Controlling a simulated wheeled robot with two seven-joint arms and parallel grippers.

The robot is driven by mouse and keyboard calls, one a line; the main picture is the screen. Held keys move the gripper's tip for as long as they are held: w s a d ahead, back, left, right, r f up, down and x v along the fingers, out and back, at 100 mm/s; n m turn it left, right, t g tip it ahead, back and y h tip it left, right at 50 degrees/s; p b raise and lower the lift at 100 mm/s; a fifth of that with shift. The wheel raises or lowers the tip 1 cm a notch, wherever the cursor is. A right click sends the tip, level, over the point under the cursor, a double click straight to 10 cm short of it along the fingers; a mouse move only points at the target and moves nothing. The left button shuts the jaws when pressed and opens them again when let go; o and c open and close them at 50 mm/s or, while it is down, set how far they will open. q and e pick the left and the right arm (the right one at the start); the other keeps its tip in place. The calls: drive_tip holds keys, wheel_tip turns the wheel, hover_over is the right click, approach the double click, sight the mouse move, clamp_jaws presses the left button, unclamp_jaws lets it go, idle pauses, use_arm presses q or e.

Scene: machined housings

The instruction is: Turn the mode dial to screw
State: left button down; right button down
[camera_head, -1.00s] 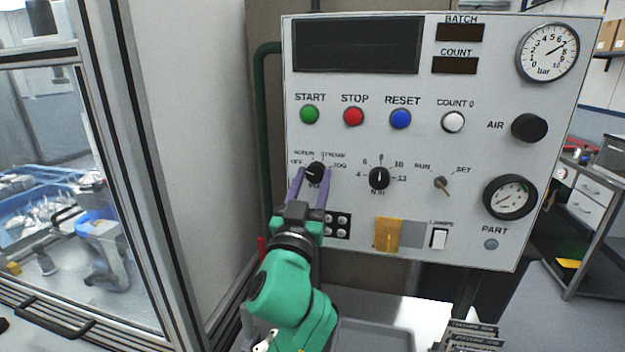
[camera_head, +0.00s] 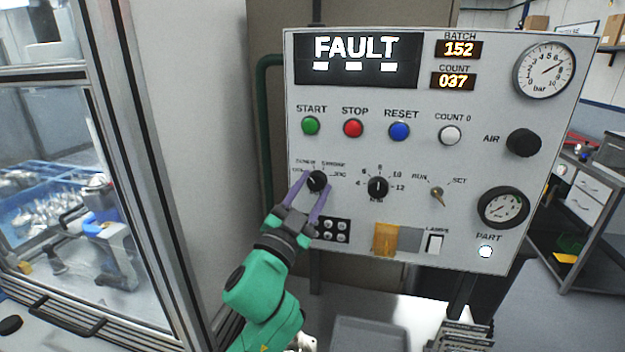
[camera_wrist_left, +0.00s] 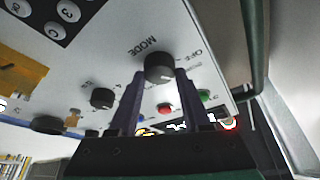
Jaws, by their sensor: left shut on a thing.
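The mode dial (camera_head: 317,181) is a black round knob at the left of the grey control panel (camera_head: 470,95). Labels for off, screw, strobe and jog are around it, partly blurred. In the left wrist view the dial (camera_wrist_left: 160,68) shows close up under the word MODE. My left gripper (camera_head: 316,188) has its purple fingers on both sides of the dial, shut on it; the fingers (camera_wrist_left: 159,92) also straddle it in the left wrist view. The dial's pointer is too unclear to read its setting. My right gripper is not in view.
The display (camera_head: 356,60) reads FAULT; batch shows 152 and count 037. Green, red, blue and white buttons sit above the dial. A second black knob (camera_head: 378,187) is close on its right. A glass-doored machine (camera_head: 80,180) stands at the left.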

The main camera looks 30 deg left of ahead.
use_arm(q)
drive_tip(key=shift+a+r+m+g+h+p, duration=0.15)
drive_tip(key=shift+m+h+p, duration=0.3)
drive_tip(key=shift+m, duration=0.45)
drive_tip(key=shift+d+f+m+g+h+p, duration=0.15)
drive_tip(key=shift+m+h+p, duration=0.3)
drive_tip(key=shift+m, duration=0.45)
drive_tip(key=shift+a+r, duration=0.1)
